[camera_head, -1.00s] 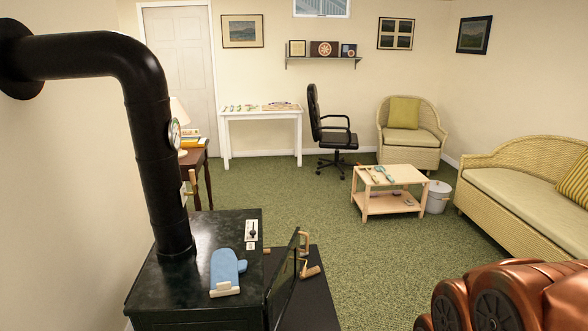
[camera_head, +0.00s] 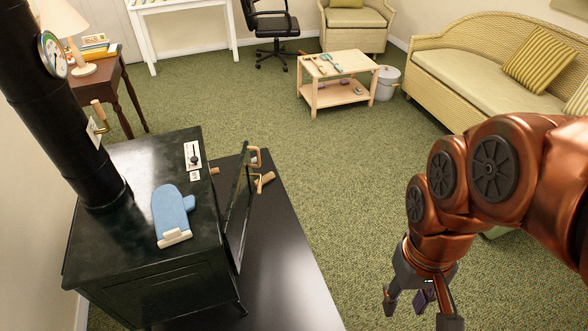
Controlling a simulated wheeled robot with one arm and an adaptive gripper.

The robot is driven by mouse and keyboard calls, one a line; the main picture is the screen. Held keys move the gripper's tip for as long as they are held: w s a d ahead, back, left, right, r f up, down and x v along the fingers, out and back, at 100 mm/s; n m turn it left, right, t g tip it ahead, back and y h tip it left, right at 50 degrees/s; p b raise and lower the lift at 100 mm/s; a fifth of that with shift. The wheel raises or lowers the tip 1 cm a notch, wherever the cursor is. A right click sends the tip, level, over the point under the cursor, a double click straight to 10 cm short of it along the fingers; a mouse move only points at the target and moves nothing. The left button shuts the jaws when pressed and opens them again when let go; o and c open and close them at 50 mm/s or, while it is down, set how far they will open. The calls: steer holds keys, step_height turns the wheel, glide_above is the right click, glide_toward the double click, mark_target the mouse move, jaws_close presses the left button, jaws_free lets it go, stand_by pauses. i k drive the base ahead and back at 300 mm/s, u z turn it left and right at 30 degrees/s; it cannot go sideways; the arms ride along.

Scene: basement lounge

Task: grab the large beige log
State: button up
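The black stove (camera_head: 140,240) with its pipe (camera_head: 60,130) stands at left, a blue mitt (camera_head: 171,212) on top. A low wooden table (camera_head: 335,97), white bucket (camera_head: 385,83) and wicker sofa (camera_head: 480,80) stand farther back. Green carpet is clear between.

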mark_target(266, 178)
steer(key=z, duration=0.25)
steer(key=i, duration=3.4)
steer(key=u, duration=3.1)
